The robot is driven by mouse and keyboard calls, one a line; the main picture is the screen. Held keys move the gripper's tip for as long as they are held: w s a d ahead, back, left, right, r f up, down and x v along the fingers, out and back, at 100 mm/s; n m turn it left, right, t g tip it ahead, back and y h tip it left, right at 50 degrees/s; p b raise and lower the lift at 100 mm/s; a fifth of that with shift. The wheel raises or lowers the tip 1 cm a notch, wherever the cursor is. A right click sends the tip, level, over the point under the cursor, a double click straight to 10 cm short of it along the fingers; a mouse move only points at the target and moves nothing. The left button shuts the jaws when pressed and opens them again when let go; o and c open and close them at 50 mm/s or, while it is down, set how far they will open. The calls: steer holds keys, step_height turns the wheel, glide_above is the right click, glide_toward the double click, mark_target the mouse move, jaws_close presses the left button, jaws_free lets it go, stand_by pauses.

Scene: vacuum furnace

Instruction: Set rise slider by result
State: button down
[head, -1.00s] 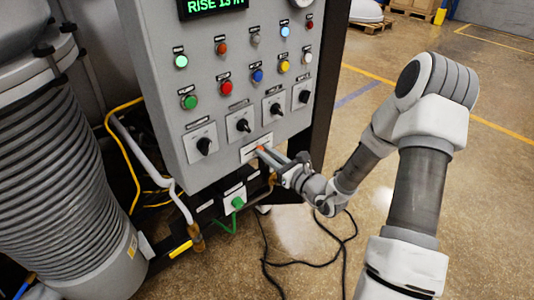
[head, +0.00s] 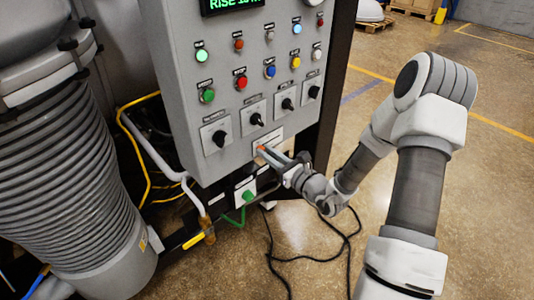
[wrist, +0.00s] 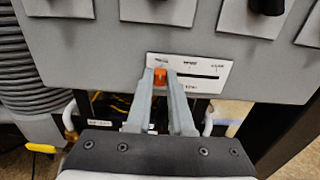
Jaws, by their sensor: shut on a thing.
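The rise slider's orange knob (wrist: 160,77) sits near the left end of a dark slot on a white slider plate (wrist: 215,70) low on the panel. My gripper (wrist: 162,80) is shut on the knob, one finger on each side in the wrist view. In the head view my gripper (head: 265,151) reaches the plate from the right, and the knob shows only as a small orange spot. The green display (head: 232,4) at the top reads "RISE" and then characters too cut off to read surely. The small labels along the slot are too blurred to read.
Several black rotary knobs (head: 255,119) sit just above the slider, with coloured buttons and lamps higher up. A ribbed grey cylinder (head: 70,190) stands at the left. Black cables (head: 320,248) lie on the floor below my arm. Open floor lies to the right.

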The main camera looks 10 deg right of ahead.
steer(key=shift+s+a, duration=0.15)
steer(key=shift+a, duration=0.05)
steer(key=c, duration=0.8)
jaws_free()
steer(key=shift+d, duration=0.15)
steer(key=v, duration=1.7)
steer(key=shift+s, duration=0.2)
